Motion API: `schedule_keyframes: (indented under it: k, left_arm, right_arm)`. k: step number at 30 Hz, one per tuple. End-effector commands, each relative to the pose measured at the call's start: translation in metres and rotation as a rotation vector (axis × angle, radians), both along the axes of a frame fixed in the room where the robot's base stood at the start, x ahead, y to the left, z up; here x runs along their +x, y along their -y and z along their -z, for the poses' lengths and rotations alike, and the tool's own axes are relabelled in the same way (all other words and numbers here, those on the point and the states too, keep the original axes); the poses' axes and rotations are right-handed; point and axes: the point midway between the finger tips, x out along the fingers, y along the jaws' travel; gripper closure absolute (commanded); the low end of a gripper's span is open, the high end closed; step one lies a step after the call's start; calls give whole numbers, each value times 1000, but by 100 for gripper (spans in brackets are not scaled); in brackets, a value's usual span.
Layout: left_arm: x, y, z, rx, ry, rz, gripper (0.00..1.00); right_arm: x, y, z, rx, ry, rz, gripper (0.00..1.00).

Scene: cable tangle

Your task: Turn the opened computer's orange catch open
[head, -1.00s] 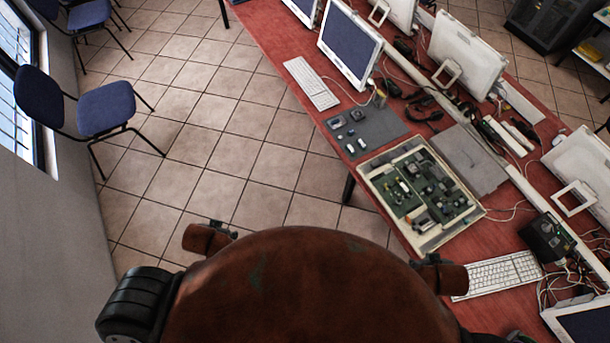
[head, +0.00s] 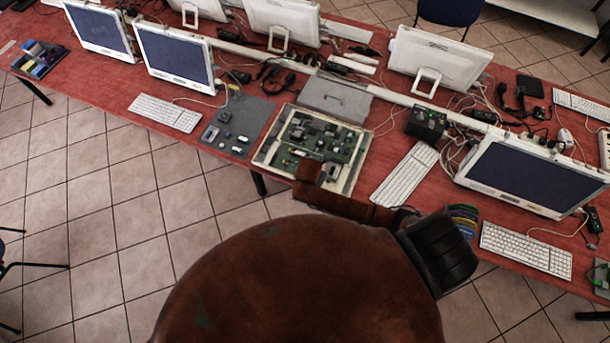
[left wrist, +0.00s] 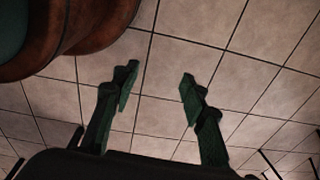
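The opened computer (head: 268,134), a pale shallow case with a green circuit board (head: 340,146) and small dark and light parts inside, lies on the red table in the middle of the head view. A brown link of my arm covers part of its front edge. I cannot make out the orange catch at this size. My left gripper (left wrist: 159,78) is open and empty in the left wrist view, with its two dark green fingers apart over floor tiles. Neither gripper can be made out in the head view.
A grey mat (head: 238,124) with small parts lies left of the computer, and a grey panel (head: 334,101) lies behind it. A white keyboard (head: 404,174) and a dark box (head: 427,122) are to its right. Monitors and cables fill the table's back.

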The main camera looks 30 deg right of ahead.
Motion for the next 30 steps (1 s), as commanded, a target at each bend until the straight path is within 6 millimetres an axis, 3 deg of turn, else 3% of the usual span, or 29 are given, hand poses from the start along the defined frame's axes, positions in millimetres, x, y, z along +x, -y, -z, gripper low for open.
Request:
schedule_keyframes:
  k: [3, 6, 21, 30]
  left_arm:
    - [-24, -1, 11, 1, -13, 8, 60]
    - [-33, -2, 14, 0, -16, 11, 60]
    - [-35, -2, 15, 0, -17, 11, 60]
    - [-35, -2, 15, 0, -17, 11, 60]
  right_arm:
    - [13, 11, 1, -63, -22, -91, 74]
    - [18, 15, 3, -86, -31, -126, 74]
    - [34, 35, 63, -90, -35, -133, 74]
    - [37, 37, 74, -88, -34, -133, 74]
